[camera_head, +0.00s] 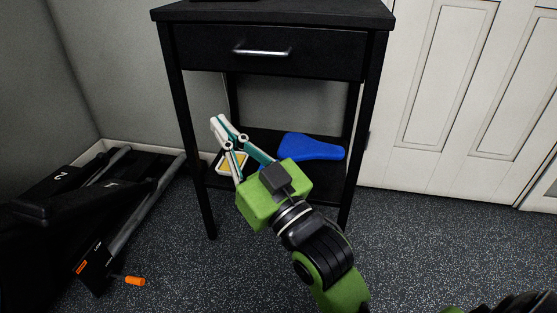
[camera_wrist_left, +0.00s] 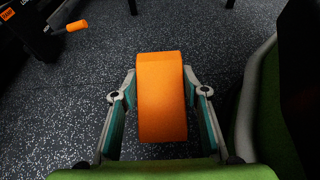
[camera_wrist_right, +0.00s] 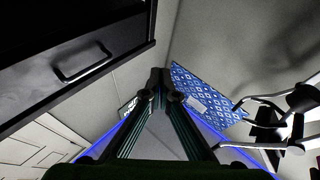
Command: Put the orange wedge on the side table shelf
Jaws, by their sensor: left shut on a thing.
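The orange wedge (camera_wrist_left: 162,85) is between the fingers of my left gripper (camera_wrist_left: 161,105) in the left wrist view, with dark speckled floor behind it. Neither the wedge nor the left gripper can be made out in the head view. The black side table (camera_head: 270,45) stands against the wall, with a low shelf (camera_head: 268,138) below its drawer. My right gripper (camera_head: 217,121) is in front of the shelf in the head view. In the right wrist view its fingertips (camera_wrist_right: 160,77) meet with nothing visible between them.
A blue object (camera_head: 310,147) and a yellow-and-white item (camera_head: 234,161) appear on the shelf, partly behind my right gripper. Black gym equipment (camera_head: 60,205) with an orange-tipped part (camera_head: 135,281) is on the left. A white door (camera_head: 450,90) is on the right. Floor before the table is clear.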

